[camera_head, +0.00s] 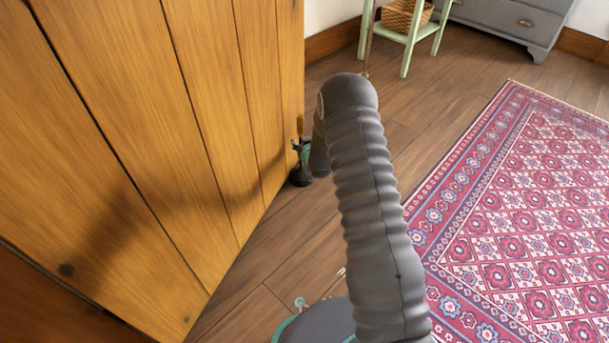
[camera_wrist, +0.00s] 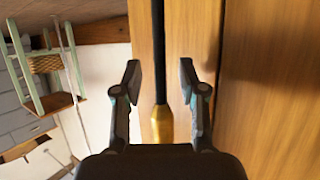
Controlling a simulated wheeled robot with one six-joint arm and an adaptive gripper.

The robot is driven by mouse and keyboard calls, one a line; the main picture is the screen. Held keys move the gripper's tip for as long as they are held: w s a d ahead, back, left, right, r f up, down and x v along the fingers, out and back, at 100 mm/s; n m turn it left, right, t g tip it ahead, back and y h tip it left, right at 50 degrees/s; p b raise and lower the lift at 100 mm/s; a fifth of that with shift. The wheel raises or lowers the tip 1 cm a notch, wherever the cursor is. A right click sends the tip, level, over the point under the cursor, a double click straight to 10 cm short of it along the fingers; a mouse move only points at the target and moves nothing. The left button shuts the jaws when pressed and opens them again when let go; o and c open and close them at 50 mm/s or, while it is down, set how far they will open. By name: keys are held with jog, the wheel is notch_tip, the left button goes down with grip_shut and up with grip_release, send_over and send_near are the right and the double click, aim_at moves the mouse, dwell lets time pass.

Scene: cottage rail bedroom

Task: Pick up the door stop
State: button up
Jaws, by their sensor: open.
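The door stop (camera_head: 300,177) stands on the floor beside the wooden door, with a dark base and a yellow-gold top. Its middle is partly hidden by my gripper (camera_head: 299,148) in the head view. In the wrist view, my gripper (camera_wrist: 159,76) is open, one finger on each side of the door stop (camera_wrist: 162,124). Its dark rod and gold handle lie between the fingers, with visible gaps on both sides. I cannot tell how deep it sits between them.
The plank door (camera_head: 150,110) rises close on the left. A patterned red rug (camera_head: 530,220) lies on the right. A green stand (camera_head: 408,48) with a wicker basket (camera_head: 402,16) and a grey dresser (camera_head: 510,22) are at the back. Bare floor (camera_head: 420,110) lies between.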

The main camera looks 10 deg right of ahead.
jog(key=shift+w+f, duration=0.2)
jog(key=shift+w, duration=0.25)
grip_shut()
jog(key=shift+w+r, duration=0.1)
jog(key=shift+r, duration=0.15)
